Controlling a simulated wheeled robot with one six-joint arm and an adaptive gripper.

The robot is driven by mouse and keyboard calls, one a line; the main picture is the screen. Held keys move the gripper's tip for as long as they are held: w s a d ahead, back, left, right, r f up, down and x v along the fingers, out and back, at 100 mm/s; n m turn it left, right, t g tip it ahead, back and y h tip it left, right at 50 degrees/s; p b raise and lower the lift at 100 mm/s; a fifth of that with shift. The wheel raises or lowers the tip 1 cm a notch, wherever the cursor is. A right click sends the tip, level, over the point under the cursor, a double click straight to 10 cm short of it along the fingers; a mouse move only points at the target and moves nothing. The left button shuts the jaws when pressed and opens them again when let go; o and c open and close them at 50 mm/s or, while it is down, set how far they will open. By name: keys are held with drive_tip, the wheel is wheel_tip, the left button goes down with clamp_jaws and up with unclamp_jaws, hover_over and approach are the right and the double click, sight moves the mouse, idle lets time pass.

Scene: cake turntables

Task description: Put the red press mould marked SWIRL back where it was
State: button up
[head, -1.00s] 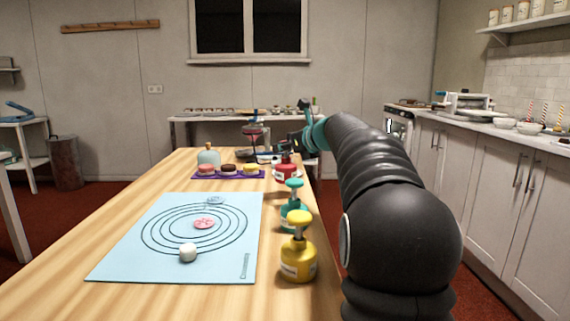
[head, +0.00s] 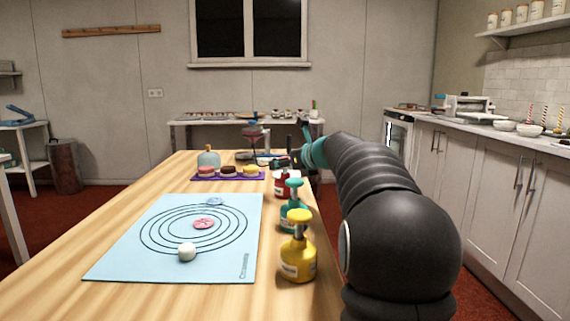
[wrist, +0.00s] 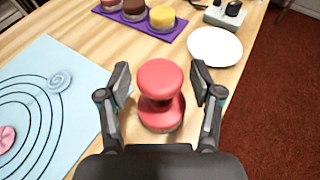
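The red press mould (head: 282,185) stands upright on the table near its right edge, behind the teal mould. Its label is too small to read. In the wrist view the red mould (wrist: 160,108) has a round knob above a wider base, and it stands between my fingers. My gripper (wrist: 162,80) is open, with a visible gap on each side of the knob. In the head view my gripper (head: 296,160) is partly hidden by my arm, just above and behind the mould.
The teal mould (head: 294,212) and yellow mould (head: 299,262) stand nearer along the right edge. A blue mat (head: 130,262) with rings lies left, holding a white ball (head: 187,252) and a pink disc (head: 204,223). A purple tray (wrist: 133,36) of cakes and a white plate (wrist: 215,47) lie beyond.

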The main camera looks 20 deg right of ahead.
drive_tip(key=shift+r, duration=0.15)
drive_tip(key=shift+s+r, duration=0.1)
drive_tip(key=shift+s, duration=0.05)
drive_tip(key=v, duration=1.1)
drive_tip(key=shift+s, duration=0.3)
drive_tip(key=shift+d+r, duration=0.1)
drive_tip(key=shift+d, duration=0.05)
